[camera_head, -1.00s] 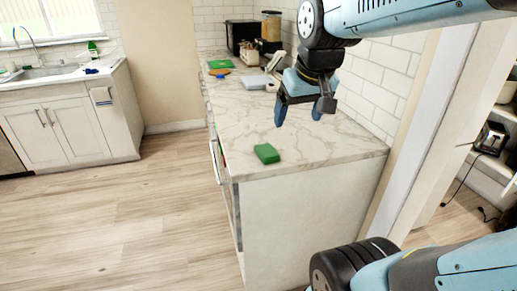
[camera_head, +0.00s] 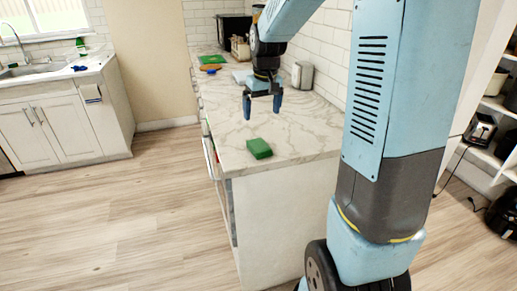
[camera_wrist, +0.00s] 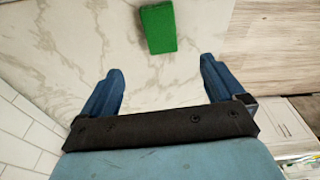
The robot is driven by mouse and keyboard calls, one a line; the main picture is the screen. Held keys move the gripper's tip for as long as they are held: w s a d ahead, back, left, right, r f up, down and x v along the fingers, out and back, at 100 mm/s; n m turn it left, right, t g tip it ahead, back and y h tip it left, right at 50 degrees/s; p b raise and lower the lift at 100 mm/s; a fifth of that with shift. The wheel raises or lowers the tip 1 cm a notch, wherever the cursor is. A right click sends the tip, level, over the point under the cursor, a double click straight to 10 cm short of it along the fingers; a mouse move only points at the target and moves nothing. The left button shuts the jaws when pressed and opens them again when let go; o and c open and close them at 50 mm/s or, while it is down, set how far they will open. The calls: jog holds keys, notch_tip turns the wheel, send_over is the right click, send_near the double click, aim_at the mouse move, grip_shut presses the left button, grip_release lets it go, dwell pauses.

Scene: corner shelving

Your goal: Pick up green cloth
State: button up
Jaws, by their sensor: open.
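The green cloth (camera_head: 259,148) is a small folded block lying on the marble counter (camera_head: 290,130), close to its near edge. My gripper (camera_head: 262,108) is open and empty above the counter, farther back than the cloth in the head view. In the wrist view my gripper (camera_wrist: 158,85) has its two blue fingers wide apart, with bare counter between them. Nothing hides the cloth.
A tiled wall (camera_head: 325,65) runs along the counter's right side. The counter around the cloth is clear. A sink cabinet (camera_head: 60,120) is at left.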

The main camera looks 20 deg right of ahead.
send_over(259, 145)
jog(key=f, duration=0.8)
jog(key=shift+d+f, duration=0.2)
jog(key=shift+f, duration=0.05)
jog(key=shift+a+f, duration=0.1)
jog(key=shift+f, duration=2.5)
jog(key=shift+c, duration=0.4)
jog(key=c, duration=1.2)
jog(key=shift+o, duration=0.2)
jog(key=shift+s+r, duration=0.15)
jog(key=shift+r, duration=1.75)
jog(key=s+a+r, duration=0.3)
jog(key=s+r, duration=0.6)
jog(key=s, duration=0.4)
jog(key=shift+s+a, duration=0.15)
